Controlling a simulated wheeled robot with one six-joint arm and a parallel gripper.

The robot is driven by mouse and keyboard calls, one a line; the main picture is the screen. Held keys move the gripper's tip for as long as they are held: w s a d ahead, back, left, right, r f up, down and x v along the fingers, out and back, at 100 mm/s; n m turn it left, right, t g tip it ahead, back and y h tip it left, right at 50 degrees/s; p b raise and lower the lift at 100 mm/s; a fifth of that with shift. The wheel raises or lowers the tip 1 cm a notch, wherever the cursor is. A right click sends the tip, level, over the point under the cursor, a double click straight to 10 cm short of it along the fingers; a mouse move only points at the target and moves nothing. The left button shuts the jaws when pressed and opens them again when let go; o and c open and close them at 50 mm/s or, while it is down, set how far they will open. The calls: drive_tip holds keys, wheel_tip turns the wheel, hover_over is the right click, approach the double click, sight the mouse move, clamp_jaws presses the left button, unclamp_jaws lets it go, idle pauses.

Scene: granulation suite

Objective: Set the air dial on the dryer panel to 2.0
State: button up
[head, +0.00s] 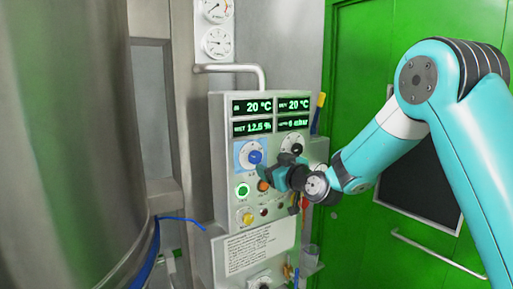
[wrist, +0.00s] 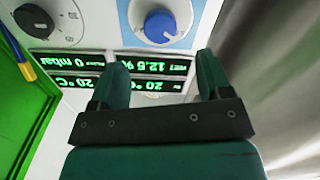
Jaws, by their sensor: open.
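The dryer panel (head: 220,150) is a grey box with green displays and dials. A blue dial (head: 254,157) on a white disc with a blue surround sits below the displays, left of a black dial (head: 292,142). The wrist view is upside down and shows the blue dial (wrist: 161,25) at the top middle and the black dial (wrist: 34,19) at the top left. No label naming the air dial and no setting is legible. My gripper (head: 264,170) is in front of the panel by the blue dial. In the wrist view its fingers (wrist: 160,75) are apart and empty, with the blue dial beyond them.
The displays (head: 271,116) read 20 °C, 20 °C, 12.5 % and 0 mbar. A green button (head: 242,190), an orange button (head: 263,185) and a yellow knob (head: 246,217) sit below. A metal pipe (head: 232,70) runs above the panel. A steel vessel (head: 65,150) stands left, a green door (head: 355,60) right.

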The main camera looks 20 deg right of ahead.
sight(257, 158)
drive_tip(key=p+x, duration=0.3)
drive_tip(key=x, duration=0.3)
drive_tip(key=shift+w+a+r, duration=0.15)
drive_tip(key=shift+w, duration=0.2)
drive_tip(key=shift+w+a+f+p, duration=0.2)
drive_tip(key=shift+w+p, duration=0.25)
drive_tip(key=shift+w, duration=0.3)
drive_tip(key=shift+c, duration=0.3)
drive_tip(key=c, duration=0.9)
